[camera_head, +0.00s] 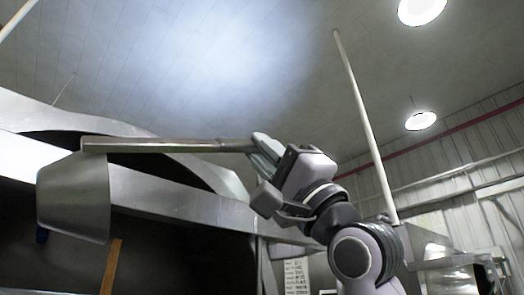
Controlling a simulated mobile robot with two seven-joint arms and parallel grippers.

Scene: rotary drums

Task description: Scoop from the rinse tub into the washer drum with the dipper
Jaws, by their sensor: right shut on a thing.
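The dipper (75,199) is a grey metal cup with a long straight handle that runs right from its rim. My right gripper (262,150) is shut on the far end of the handle and holds the dipper up, with the handle nearly level. The cup looks upright or slightly tilted; its inside is hidden from this low angle. Behind it is a large metal machine with a dark curved opening (185,262), which may be the washer drum. The cup overlaps its left part in the picture; I cannot tell whether they touch. I cannot make out the rinse tub. My left gripper is not in view.
A pale metal beam (190,203) crosses behind the dipper. A brown strip (111,267) stands below the cup. A thin white pole (366,125) rises at the right, near a corrugated wall (480,150). The space above the handle is clear up to the ceiling.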

